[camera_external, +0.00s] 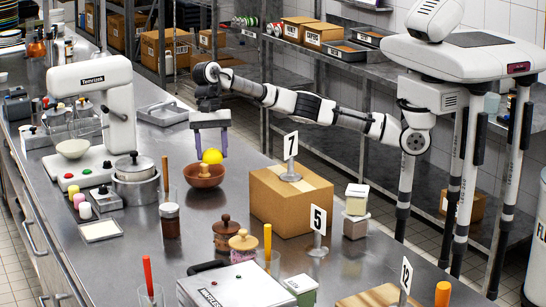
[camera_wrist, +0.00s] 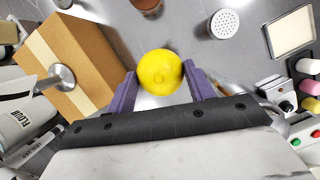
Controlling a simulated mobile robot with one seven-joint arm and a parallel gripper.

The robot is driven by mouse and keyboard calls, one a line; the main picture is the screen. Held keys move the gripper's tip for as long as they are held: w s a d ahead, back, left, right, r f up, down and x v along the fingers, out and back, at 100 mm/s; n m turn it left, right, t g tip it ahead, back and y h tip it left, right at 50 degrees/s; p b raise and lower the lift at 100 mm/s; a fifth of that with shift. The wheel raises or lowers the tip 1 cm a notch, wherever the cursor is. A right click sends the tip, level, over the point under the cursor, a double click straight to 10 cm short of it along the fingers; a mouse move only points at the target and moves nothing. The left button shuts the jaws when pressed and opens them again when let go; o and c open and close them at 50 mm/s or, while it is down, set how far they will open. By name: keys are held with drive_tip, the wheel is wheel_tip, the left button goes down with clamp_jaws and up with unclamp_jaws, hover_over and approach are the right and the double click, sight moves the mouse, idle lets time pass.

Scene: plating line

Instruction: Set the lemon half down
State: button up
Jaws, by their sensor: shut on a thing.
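The yellow lemon half (camera_external: 212,156) is between the purple fingers of my gripper (camera_external: 210,153), just over the steel counter. The wrist view shows the lemon half (camera_wrist: 160,72) with its rounded yellow side toward the camera and a finger at either side. My gripper (camera_wrist: 161,84) is shut on it. A brown bowl (camera_external: 203,178) appears directly below the lemon half in the external view. I cannot tell whether the lemon half is above the bowl or behind it, or whether it touches anything. Its underside is hidden.
A cardboard box (camera_external: 290,205) with a number 7 sign (camera_external: 290,150) stands right of the bowl. A stand mixer (camera_external: 95,95) and a lidded pot (camera_external: 135,185) are to the left. A white-topped shaker (camera_wrist: 224,22) shows in the wrist view. Some bare counter lies behind the bowl.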

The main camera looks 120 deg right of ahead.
sight(214, 159)
drive_tip(key=a, duration=0.1)
drive_tip(key=w+a+m, duration=0.1)
drive_tip(key=a, duration=0.1)
drive_tip(key=shift+a+f, duration=0.1)
drive_tip(key=shift+a, duration=0.05)
wheel_tip(214, 159, down, 15)
drive_tip(key=shift+r+p, duration=0.15)
drive_tip(key=shift+p, duration=1.1)
drive_tip(key=shift+f+p, duration=0.5)
drive_tip(key=shift+f, duration=1.65)
drive_tip(key=shift+f, duration=0.15)
drive_tip(key=o, duration=1)
